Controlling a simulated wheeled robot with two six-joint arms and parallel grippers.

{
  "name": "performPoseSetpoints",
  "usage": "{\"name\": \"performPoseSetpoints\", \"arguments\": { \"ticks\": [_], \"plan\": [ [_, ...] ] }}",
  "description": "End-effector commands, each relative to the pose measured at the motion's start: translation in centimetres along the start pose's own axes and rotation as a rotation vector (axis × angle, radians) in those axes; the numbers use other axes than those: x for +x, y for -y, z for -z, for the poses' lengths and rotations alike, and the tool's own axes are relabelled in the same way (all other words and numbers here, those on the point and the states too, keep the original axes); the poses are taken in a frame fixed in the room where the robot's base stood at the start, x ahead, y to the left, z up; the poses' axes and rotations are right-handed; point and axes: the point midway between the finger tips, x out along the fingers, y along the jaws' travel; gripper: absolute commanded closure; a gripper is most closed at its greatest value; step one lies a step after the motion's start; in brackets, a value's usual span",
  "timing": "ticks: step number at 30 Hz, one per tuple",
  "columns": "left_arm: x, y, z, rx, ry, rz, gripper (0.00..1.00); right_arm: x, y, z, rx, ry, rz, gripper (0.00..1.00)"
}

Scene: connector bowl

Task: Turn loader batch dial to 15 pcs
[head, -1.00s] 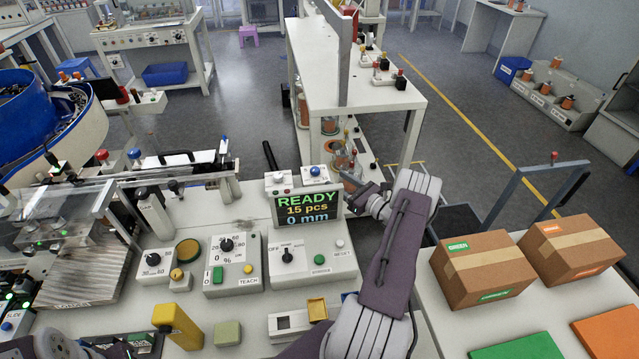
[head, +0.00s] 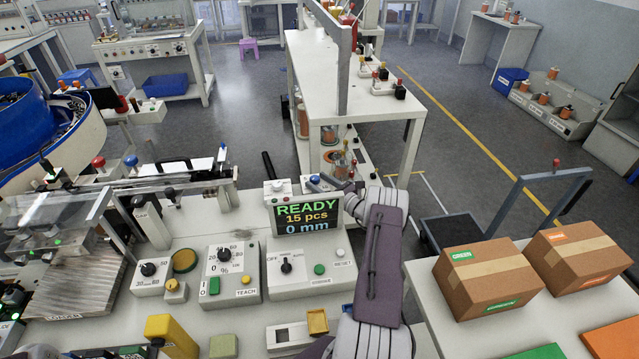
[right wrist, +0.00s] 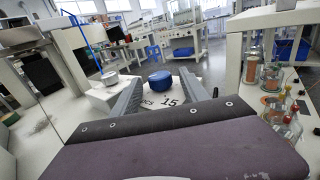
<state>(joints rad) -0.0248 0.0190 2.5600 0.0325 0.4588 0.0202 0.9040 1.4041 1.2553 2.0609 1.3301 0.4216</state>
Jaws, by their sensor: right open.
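The loader's display (head: 307,217) reads "READY", "15 pcs" and "0 mm". On top of its housing is a blue knob (head: 314,180), which the right wrist view also shows (right wrist: 160,80) on a white plate with the printed numbers 5 and 15. Its pointer direction cannot be made out. My right gripper (head: 328,184) is at the knob from the right. In the right wrist view its open fingers (right wrist: 161,88) stand to either side of the knob; whether they touch it is unclear. My left gripper is not in view.
A pale knob (head: 277,186) stands left of the blue one. Below the display is a panel with an OFF/AUTO selector (head: 286,265). A white shelf table (head: 375,90) is behind, and cartons (head: 487,278) stand at the right.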

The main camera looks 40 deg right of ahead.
Motion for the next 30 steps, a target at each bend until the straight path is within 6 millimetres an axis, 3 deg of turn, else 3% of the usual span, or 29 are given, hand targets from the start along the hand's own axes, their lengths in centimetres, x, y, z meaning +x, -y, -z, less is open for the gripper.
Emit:
{"name": "performPoseSetpoints", "arguments": {
  "ticks": [5, 11, 21, 30],
  "plan": [
    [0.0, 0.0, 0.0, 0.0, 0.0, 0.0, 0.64, 0.0, 0.0, 0.0, 0.0, -0.001, 0.0, 0.48],
    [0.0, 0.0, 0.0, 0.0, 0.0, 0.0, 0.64, 0.0, 0.0, 0.0, 0.0, -0.001, 0.0, 1.0],
    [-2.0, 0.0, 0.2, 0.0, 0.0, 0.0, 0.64, 0.1, -0.4, -0.3, 0.005, 0.0, 0.12, 1.0],
    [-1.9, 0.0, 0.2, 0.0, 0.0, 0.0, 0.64, 0.0, -0.3, 0.0, -0.001, 0.0, 0.14, 1.0]
  ]
}}
